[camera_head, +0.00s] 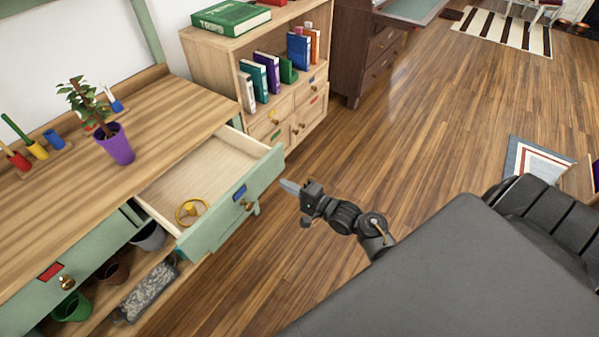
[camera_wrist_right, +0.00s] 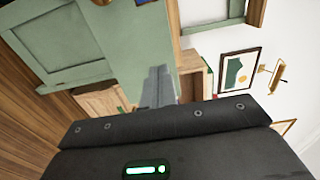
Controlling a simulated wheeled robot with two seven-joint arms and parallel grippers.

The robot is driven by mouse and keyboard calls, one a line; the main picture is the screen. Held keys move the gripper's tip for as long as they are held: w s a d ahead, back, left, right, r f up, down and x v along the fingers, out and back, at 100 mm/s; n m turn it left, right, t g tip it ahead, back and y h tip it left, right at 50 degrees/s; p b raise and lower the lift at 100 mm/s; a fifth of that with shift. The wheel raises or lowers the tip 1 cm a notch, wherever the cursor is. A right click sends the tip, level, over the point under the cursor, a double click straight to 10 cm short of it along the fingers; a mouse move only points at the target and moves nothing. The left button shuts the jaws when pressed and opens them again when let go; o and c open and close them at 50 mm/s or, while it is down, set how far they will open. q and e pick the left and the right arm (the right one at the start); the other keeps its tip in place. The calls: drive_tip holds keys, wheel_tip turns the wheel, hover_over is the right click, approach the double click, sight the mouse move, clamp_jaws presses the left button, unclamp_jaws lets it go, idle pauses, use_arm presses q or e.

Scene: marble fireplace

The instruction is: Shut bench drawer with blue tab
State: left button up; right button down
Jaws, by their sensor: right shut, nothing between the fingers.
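The green bench drawer with the blue tab (camera_head: 238,190) stands pulled out from the bench (camera_head: 165,105) in the head view. Its front has a round brass knob (camera_head: 247,205), and a yellow ring-shaped object (camera_head: 190,211) lies inside. My right gripper (camera_head: 290,187) is shut and empty, just right of the drawer front; whether it touches the front I cannot tell. In the right wrist view the fingers (camera_wrist_right: 156,88) are together, with a green panel (camera_wrist_right: 85,40) beyond them at the left. My left gripper is not in view.
A second green drawer with a red tab (camera_head: 50,271) is at the lower left. A purple potted plant (camera_head: 116,145) stands on the bench top. Pots and a grey patterned block (camera_head: 148,292) sit on the low shelf.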

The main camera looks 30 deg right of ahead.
sight(261, 171)
drive_tip(key=x, duration=0.7)
drive_tip(key=shift+w, duration=0.15)
